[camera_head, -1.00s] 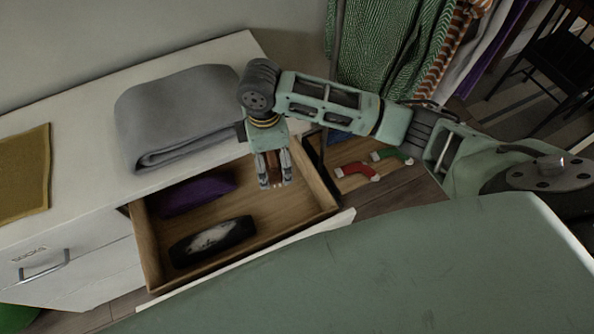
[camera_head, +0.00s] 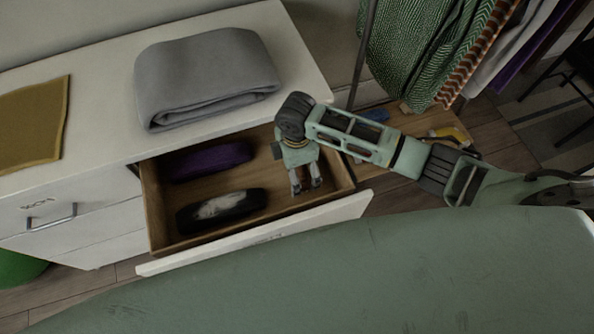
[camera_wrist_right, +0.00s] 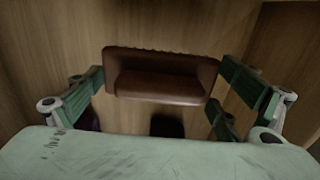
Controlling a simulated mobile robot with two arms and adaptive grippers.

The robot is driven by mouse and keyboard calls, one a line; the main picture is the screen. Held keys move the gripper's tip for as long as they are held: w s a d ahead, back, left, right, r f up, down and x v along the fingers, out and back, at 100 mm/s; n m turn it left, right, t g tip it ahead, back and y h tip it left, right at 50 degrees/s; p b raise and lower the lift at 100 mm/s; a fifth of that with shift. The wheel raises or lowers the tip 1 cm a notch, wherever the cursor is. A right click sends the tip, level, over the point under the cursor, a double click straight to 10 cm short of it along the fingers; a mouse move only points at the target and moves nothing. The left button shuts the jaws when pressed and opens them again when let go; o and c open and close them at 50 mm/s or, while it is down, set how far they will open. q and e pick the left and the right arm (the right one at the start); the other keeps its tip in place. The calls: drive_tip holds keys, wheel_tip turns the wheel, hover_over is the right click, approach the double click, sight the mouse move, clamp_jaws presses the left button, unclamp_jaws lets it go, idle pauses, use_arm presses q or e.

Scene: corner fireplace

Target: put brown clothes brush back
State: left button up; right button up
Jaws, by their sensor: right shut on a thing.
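My right gripper (camera_head: 306,188) is in the right part of the open drawer (camera_head: 154,213). In the right wrist view the brown clothes brush (camera_wrist_right: 160,82) lies crosswise between its two fingers, and the gripper (camera_wrist_right: 160,95) is shut on it. The wooden drawer surface fills the background there. Whether the brush touches the drawer bottom cannot be told. In the head view the brush is hard to make out. A dark brush-like item with a pale patch (camera_head: 221,207) and a purple item (camera_head: 208,160) lie in the drawer's left part. My left gripper is not in view.
The drawer belongs to a white dresser (camera_head: 95,145) with a folded grey cloth (camera_head: 205,80) and a mustard cloth (camera_head: 33,125) on top. Green clothes (camera_head: 410,50) hang at the back right. The drawer's middle has bare wood.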

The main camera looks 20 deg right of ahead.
drive_tip(key=shift+f, duration=1.1)
drive_tip(key=shift+f, duration=0.2)
drive_tip(key=o, duration=0.8)
drive_tip(key=shift+c, duration=0.2)
wheel_tip(320, 180, up, 12)
drive_tip(key=shift+r+p, duration=0.2)
drive_tip(key=shift+p, duration=0.2)
